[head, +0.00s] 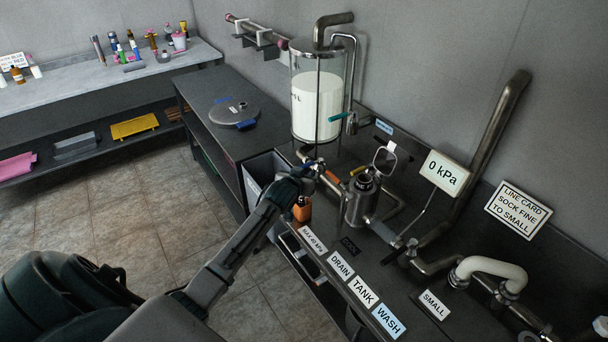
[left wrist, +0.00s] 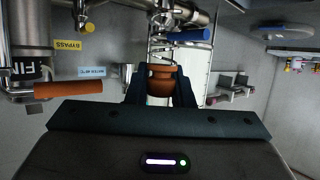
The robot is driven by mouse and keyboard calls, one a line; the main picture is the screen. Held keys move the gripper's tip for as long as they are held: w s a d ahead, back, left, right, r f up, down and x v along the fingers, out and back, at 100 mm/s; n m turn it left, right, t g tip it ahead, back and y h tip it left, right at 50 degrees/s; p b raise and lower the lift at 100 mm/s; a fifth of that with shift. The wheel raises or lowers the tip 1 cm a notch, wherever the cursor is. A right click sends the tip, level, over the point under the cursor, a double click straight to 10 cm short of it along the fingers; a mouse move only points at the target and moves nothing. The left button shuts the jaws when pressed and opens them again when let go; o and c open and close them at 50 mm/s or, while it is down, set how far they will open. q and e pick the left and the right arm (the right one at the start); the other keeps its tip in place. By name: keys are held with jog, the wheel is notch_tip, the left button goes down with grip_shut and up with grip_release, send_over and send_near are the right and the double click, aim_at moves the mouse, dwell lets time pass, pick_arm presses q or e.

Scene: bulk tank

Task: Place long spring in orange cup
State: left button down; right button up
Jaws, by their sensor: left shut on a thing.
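My left gripper (head: 312,167) reaches over the front left corner of the counter, just above and beside a small orange container (head: 302,209) that looks like the orange cup. My arm hides part of it. In the left wrist view the fingers of my left gripper (left wrist: 161,72) are closed in. A thin silvery wire coil (left wrist: 164,48), seemingly the long spring, shows just beyond the fingertips. An orange-brown ringed shape (left wrist: 160,80) shows between the fingers; I cannot tell whether it is held or behind. My right gripper is out of view.
A clear tank (head: 317,100) with white liquid, a steel canister (head: 360,200) and pipes crowd the counter around my left gripper. An orange valve handle (left wrist: 68,89) and a blue handle (left wrist: 190,36) are close by in the left wrist view. A round lid (head: 234,111) lies on the dark bench.

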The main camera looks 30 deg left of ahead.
pick_arm(q)
jog(key=shift+f, duration=0.1)
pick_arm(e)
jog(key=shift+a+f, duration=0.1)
pick_arm(q)
jog(key=c, duration=1.3)
grip_release()
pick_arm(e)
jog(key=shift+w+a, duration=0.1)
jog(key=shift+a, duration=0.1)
pick_arm(q)
jog(key=shift+s, duration=0.3)
jog(key=b+v, duration=0.2)
jog(key=v, duration=0.9)
jog(key=shift+s+d+r+b, duration=0.15)
jog(key=shift+r+b, duration=0.15)
jog(key=shift+b, duration=0.05)
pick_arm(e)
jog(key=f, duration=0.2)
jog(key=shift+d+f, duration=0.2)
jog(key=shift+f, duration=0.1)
